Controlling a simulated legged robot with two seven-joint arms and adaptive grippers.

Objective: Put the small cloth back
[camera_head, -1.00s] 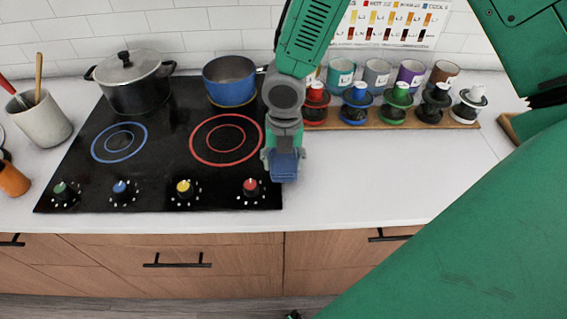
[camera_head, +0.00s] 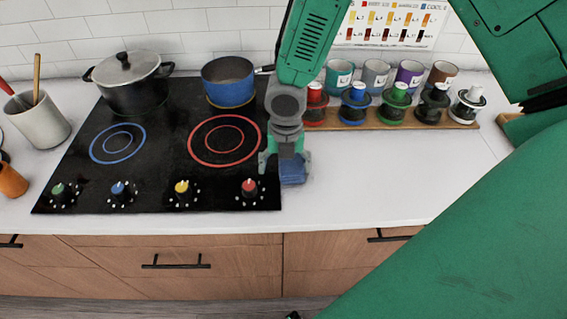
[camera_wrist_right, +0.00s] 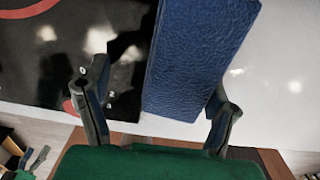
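The small blue cloth (camera_head: 293,171) is just right of the stovetop's front right edge, beside and partly behind my right gripper (camera_head: 284,166). In the right wrist view the cloth (camera_wrist_right: 200,55) is a long blue textured block. My right gripper (camera_wrist_right: 160,108) is open there, its two fingers wide apart. The cloth's near end lies between them, closer to the right finger, with a gap on the left. I cannot tell whether the right finger touches it, or whether the cloth rests fully on the counter.
The black stovetop (camera_head: 150,165) holds a lidded pot (camera_head: 130,85) and a blue saucepan (camera_head: 229,85). A wooden rack (camera_head: 390,122) of jars and several cups stand behind on the right. The white counter (camera_head: 390,180) is clear right of the cloth.

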